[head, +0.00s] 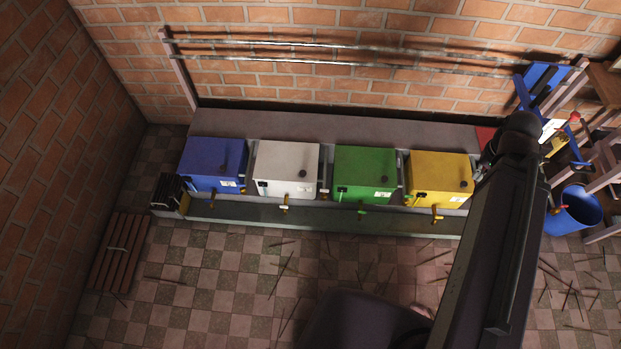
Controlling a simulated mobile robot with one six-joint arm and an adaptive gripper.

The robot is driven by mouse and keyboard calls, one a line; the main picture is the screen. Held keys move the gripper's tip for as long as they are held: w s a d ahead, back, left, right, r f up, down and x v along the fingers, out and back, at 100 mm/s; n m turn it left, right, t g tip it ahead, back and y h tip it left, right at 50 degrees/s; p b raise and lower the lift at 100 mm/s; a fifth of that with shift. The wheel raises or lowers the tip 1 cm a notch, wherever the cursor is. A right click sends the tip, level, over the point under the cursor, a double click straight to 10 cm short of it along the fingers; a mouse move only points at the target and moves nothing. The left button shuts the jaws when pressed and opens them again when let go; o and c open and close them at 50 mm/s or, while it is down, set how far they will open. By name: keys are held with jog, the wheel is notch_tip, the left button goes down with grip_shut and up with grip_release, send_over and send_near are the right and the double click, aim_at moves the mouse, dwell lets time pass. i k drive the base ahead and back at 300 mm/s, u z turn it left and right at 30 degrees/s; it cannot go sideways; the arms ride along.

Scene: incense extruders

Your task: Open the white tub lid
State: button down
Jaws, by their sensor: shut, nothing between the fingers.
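The white tub (269,187) stands second from the left in a row of coloured tubs along the brick wall. Its lid (280,156) looks closed and lies flat on top, with a small dark knob (302,174) near the front right corner. My dark arm rises from the bottom right and bends by the right end of the row, well to the right of the white tub. I cannot make out my gripper; the end of the arm is hidden behind its own links.
A blue tub (212,163) stands left of the white one; green (362,170) and yellow (438,175) tubs stand to its right. Thin sticks litter the checkered floor (230,285) in front. A wooden pallet (120,252) lies at left. A blue bucket (574,212) stands at right.

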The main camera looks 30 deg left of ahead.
aim_at(277, 161)
jog(key=z, duration=0.1)
jog(key=k, duration=1.35)
jog(key=u, duration=1.55)
jog(key=i, duration=0.95)
jog(key=z, duration=0.2)
